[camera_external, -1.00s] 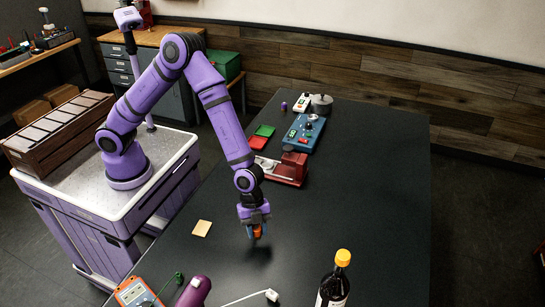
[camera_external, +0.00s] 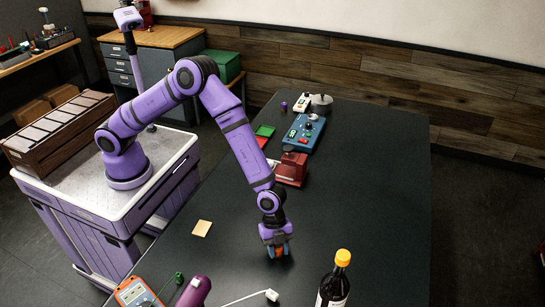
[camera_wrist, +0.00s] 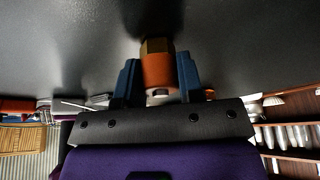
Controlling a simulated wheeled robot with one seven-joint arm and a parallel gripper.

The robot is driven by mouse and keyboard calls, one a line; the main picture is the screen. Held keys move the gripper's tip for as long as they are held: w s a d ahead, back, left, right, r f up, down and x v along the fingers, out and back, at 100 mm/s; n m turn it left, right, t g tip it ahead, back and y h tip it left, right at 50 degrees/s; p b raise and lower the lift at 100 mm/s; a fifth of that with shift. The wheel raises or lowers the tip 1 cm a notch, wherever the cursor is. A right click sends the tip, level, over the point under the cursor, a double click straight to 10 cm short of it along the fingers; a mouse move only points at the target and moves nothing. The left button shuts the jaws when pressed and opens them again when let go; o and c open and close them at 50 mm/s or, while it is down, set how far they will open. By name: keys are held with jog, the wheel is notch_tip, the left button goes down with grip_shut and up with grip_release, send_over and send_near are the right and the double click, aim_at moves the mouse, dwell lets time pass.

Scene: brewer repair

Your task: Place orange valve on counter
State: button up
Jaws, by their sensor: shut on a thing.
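The orange valve (camera_wrist: 157,72) with a brass-coloured hex end is between the two blue fingers of my gripper (camera_wrist: 157,82) in the wrist view. My gripper is shut on it. In the external view my gripper (camera_external: 277,252) points down low over the black counter (camera_external: 370,190), and a bit of the orange valve (camera_external: 279,251) shows between the fingers. I cannot tell whether the valve touches the counter.
A dark bottle with an orange cap (camera_external: 335,285) stands to the right of my gripper. A yellow note (camera_external: 202,228) lies to the left. A red device (camera_external: 291,168) and a blue device (camera_external: 304,133) are farther back. The counter's right part is clear.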

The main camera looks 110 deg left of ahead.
jog(key=o, duration=1)
jog(key=shift+f, duration=0.1)
jog(key=v, duration=1.2)
jog(key=s+a+r+n+t+y, duration=0.1)
jog(key=s+r+n+y, duration=0.1)
jog(key=s+r, duration=0.8)
jog(key=s+a+r+n+y, duration=0.1)
jog(key=s+a+r+n, duration=0.1)
jog(key=s+r, duration=0.85)
jog(key=s+a+r+n, duration=0.1)
jog(key=s+n, duration=0.1)
jog(key=s, duration=0.6)
jog(key=s+a+r+n+t, duration=0.1)
jog(key=s+r+n, duration=0.1)
jog(key=s, duration=0.7)
jog(key=s+a+r+n, duration=0.1)
jog(key=s+a+n, duration=0.1)
jog(key=s, duration=0.7)
jog(key=shift+r+y, duration=0.3)
